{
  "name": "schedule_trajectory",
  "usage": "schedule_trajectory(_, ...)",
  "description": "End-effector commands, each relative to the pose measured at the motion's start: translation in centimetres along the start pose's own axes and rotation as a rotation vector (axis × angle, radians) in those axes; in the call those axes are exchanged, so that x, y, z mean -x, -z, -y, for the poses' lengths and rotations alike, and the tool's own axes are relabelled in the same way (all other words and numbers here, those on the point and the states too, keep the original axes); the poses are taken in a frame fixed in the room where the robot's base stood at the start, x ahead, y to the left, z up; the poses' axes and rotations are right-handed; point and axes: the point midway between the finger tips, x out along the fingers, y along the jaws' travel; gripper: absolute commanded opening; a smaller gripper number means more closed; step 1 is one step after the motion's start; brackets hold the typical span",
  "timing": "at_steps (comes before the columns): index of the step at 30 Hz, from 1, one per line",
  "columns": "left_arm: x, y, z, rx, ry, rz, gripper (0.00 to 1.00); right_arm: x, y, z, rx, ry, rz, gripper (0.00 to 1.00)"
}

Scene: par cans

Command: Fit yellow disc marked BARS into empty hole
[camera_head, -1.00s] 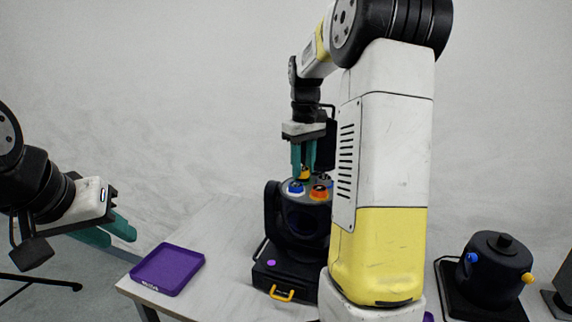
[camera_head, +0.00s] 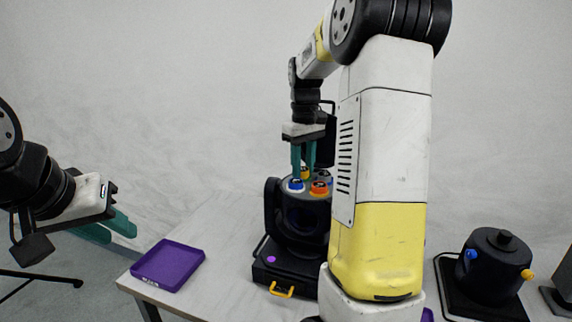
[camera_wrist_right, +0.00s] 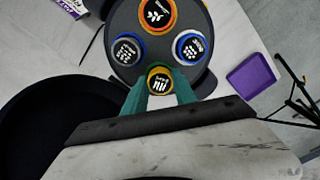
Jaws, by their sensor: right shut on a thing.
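My right gripper (camera_head: 304,165) is shut on the yellow disc (camera_wrist_right: 160,82), which has white marking with a bar-like sign. The gripper points down over the top of the black par can (camera_head: 302,215), and the disc is at the edge of the can's top nearest the gripper in the right wrist view. The hole under it is hidden, and I cannot tell whether the disc is seated or just above. Orange (camera_wrist_right: 158,14), blue (camera_wrist_right: 192,47) and grey (camera_wrist_right: 126,48) discs sit in the can's top. My left gripper (camera_head: 108,229) is open and empty, left of the table.
A purple tray (camera_head: 168,266) lies empty at the table's left edge. The par can stands on a black base with a yellow handle (camera_head: 282,290). A second black can (camera_head: 494,268) with blue and yellow knobs stands at the right. My right arm blocks the middle.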

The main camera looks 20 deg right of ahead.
Motion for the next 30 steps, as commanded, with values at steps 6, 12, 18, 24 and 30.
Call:
schedule_trajectory(6, 0.0, 0.0, 0.0, 0.000, 0.000, 0.000, 0.30, 0.0, 0.0, 0.0, 0.000, 0.000, 0.000, 0.58)
schedule_trajectory(12, 0.0, 0.0, 0.0, 0.000, 0.000, 0.000, 0.30, 0.0, 0.0, 0.0, 0.000, 0.000, 0.000, 0.58)
schedule_trajectory(18, 0.0, 0.0, 0.0, 0.000, 0.000, 0.000, 0.30, 1.7, 0.1, 0.0, 0.000, -0.002, -0.004, 0.58)
schedule_trajectory(24, 0.0, 0.0, 0.0, 0.000, 0.000, 0.000, 0.30, 5.2, 0.1, 0.0, 0.000, -0.001, -0.003, 0.58)
schedule_trajectory(30, 0.0, 0.0, 0.0, 0.000, 0.000, 0.000, 0.30, 7.4, 0.1, 0.0, 0.001, -0.001, -0.001, 0.58)
